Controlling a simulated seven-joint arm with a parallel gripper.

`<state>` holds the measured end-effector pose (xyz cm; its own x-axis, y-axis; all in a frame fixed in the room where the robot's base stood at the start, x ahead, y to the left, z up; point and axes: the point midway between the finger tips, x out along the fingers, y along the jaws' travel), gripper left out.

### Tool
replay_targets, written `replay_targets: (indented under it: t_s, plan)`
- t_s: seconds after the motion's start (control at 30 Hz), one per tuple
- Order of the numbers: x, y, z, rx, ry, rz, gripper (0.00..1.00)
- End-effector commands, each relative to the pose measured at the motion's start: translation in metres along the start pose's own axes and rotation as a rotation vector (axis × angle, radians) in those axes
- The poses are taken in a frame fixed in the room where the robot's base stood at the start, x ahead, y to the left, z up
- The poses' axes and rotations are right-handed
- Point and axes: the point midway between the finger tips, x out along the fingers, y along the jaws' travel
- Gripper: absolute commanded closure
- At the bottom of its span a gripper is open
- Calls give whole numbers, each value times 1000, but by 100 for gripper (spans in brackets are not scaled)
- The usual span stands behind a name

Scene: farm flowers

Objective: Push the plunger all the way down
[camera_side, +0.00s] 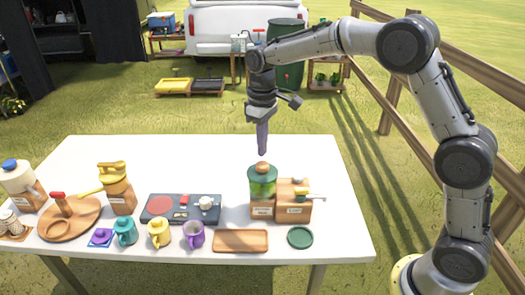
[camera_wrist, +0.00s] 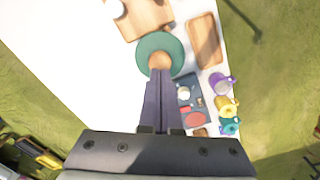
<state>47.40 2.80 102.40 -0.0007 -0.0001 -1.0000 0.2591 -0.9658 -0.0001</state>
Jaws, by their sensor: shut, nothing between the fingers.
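A green-lidded container (camera_side: 262,187) with a wooden base stands at the right part of the white table. A small round wooden knob (camera_side: 262,166) tops it, which looks like the plunger. In the wrist view the knob (camera_wrist: 160,60) sits in the middle of the round green lid (camera_wrist: 179,50). My gripper (camera_side: 262,152) is shut and empty, pointing straight down just above the knob. In the wrist view the shut fingers (camera_wrist: 161,76) overlap the knob's near edge. I cannot tell whether they touch it.
A wooden box (camera_side: 293,203) with a small tap-like handle stands right beside the container. A wooden tray (camera_side: 240,241) and a green coaster (camera_side: 300,237) lie in front. A dark panel (camera_side: 181,209) and several mugs are to the left. The back of the table (camera_side: 190,160) is clear.

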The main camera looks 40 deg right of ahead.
Motion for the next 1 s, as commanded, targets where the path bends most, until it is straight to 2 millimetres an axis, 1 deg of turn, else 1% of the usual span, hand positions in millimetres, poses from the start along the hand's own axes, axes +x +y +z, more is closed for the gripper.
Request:
replay_targets:
  t_s: [0.3,0.5,1.0]
  plan:
    - [-18,0,0,0,2,0,100]
    - [-26,0,0,0,2,0,100]
    - [-27,0,0,0,1,0,100]
